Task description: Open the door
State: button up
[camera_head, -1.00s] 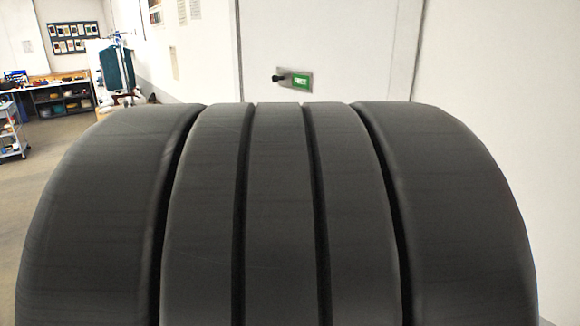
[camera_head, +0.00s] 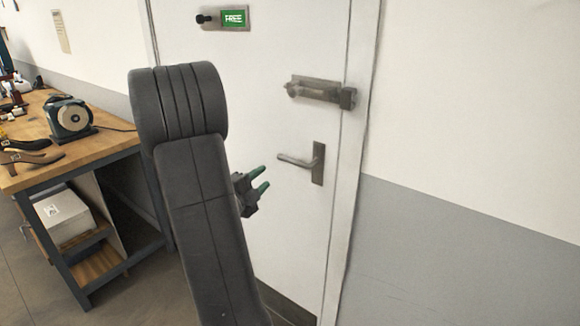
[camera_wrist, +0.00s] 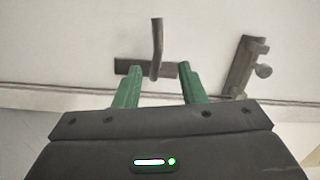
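The white door (camera_head: 262,120) stands shut in its frame in the head view. Its metal lever handle (camera_head: 299,161) sits low near the right edge and points left; it also shows in the wrist view (camera_wrist: 157,45). Above it a slide bolt (camera_head: 318,90) reaches to a dark block at the frame; whether it is engaged I cannot tell. The bolt shows at right in the wrist view (camera_wrist: 240,66). My gripper (camera_head: 266,178), with green fingers, is open and empty, left of the lever and apart from it. In the wrist view the lever appears between and beyond the fingertips (camera_wrist: 160,68).
A green FREE sign (camera_head: 234,18) with a black knob (camera_head: 206,19) is higher on the door. A wooden workbench (camera_head: 100,139) with a grinder-like machine (camera_head: 70,118) and shoes (camera_head: 28,150) stands left. The white-and-grey wall (camera_head: 470,220) lies right. Floor shows at lower left.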

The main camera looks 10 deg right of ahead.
aim_at(288, 161)
jog(key=shift+m+g+h, duration=0.4)
jog(key=shift+m+h, duration=0.4)
jog(key=p+x, duration=0.1)
jog(key=x, duration=0.3)
jog(key=p+x, duration=0.1)
jog(key=x, duration=0.4)
jog(key=p+x, duration=0.1)
jog(key=x, duration=0.3)
jog(key=shift+w+d+f, duration=0.3)
jog(key=shift+c, duration=0.5)
grip_shut()
